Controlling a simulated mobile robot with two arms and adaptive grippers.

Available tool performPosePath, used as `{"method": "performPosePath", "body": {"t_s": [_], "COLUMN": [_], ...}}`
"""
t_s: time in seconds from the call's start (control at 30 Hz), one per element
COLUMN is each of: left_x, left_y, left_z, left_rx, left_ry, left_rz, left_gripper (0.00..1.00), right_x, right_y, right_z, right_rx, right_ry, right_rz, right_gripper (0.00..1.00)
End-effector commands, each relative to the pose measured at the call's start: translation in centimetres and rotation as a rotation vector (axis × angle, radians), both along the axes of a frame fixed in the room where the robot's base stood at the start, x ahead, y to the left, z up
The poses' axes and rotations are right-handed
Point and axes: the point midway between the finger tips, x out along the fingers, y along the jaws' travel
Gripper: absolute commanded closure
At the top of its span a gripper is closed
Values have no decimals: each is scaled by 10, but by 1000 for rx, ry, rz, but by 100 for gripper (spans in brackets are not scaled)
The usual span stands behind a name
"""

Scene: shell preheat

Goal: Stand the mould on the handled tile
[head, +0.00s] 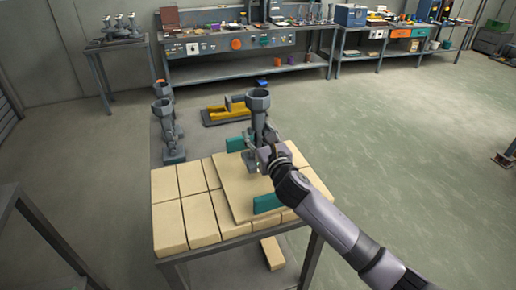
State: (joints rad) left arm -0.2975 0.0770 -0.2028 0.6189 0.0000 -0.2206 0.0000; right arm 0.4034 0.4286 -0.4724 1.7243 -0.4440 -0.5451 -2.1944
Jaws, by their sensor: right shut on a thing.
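The mould (258,108) is a grey upright piece with a wide cup on top, near the middle of the head view. My right gripper (266,156) is shut on it, low on its stem, and covers part of its lower end. The handled tile (240,194) is a pale square slab with a teal handle at its far edge and another at its near edge. The mould is upright over the far part of this tile. I cannot tell whether its foot touches the tile. My left gripper is not in view.
The handled tile lies on a table covered with pale bricks (170,217). Other grey moulds (166,128) stand at the table's far left. A yellow and black item (225,113) lies behind. Workbenches (240,42) line the back wall.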

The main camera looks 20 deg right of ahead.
Motion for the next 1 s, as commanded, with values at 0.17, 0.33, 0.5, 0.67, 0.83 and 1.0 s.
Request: {"method": "performPosePath", "body": {"t_s": [0.17,0.33,0.5,0.67,0.83,1.0], "left_x": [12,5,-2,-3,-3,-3], "left_y": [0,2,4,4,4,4], "left_z": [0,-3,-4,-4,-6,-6], "left_rx": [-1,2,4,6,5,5], "left_ry": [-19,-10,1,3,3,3], "left_rz": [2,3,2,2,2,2], "left_gripper": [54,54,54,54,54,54], "right_x": [0,0,0,0,0,0], "right_y": [1,1,0,0,0,0], "right_z": [-19,-41,-44,-44,-48,-48], "right_rx": [2,1,-1,-1,0,0], "right_ry": [2,-1,-4,-3,1,1], "right_rz": [0,1,1,2,1,1], "right_gripper": [98,98,98,98,49,38]}}
